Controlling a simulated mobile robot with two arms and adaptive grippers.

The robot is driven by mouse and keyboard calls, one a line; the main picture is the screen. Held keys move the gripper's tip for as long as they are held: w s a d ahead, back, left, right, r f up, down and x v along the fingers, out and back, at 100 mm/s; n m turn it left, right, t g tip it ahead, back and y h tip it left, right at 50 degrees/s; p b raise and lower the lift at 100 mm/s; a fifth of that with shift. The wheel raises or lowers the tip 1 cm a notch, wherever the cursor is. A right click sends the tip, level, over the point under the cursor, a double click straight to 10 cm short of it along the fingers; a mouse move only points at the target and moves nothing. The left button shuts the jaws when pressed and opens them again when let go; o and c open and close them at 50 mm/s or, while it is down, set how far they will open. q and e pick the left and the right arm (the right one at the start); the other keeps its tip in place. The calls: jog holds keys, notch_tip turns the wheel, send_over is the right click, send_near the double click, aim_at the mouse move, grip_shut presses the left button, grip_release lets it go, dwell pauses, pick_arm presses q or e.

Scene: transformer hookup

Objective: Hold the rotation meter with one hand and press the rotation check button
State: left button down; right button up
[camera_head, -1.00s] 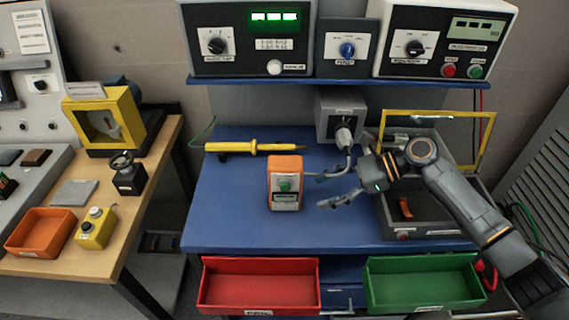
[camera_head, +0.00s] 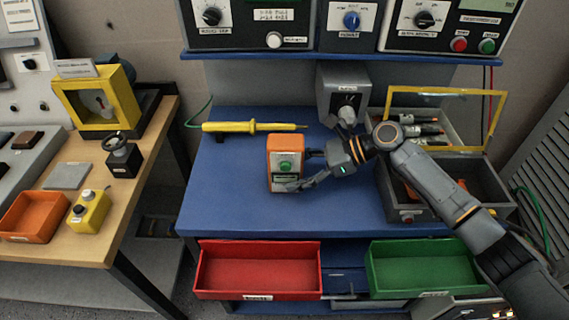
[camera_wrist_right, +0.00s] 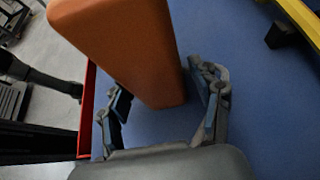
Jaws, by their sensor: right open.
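The rotation meter (camera_head: 271,154) is an orange box with a grey face and a green button (camera_head: 285,166). It stands upright on the blue workbench. My right gripper (camera_head: 294,170) is at its right side, with one finger crossing low in front of its face. In the right wrist view, the orange body of the meter (camera_wrist_right: 130,50) lies between the spread fingers of my right gripper (camera_wrist_right: 165,105). The fingers are open, and I cannot tell whether either one touches the meter. My left gripper is not in view.
A yellow probe (camera_head: 245,127) lies behind the meter on the blue workbench (camera_head: 225,205). A grey case (camera_head: 425,208) with a yellow-framed lid stands at the right. A red bin (camera_head: 260,275) and a green bin (camera_head: 425,272) are below the front edge.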

jog(key=shift+a+f, duration=0.2)
jog(key=shift+a, duration=0.4)
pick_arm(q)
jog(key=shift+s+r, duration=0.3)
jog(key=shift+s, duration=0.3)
pick_arm(e)
jog(key=shift+a+f, duration=0.15)
jog(key=shift+f, duration=0.05)
jog(key=c, duration=0.7)
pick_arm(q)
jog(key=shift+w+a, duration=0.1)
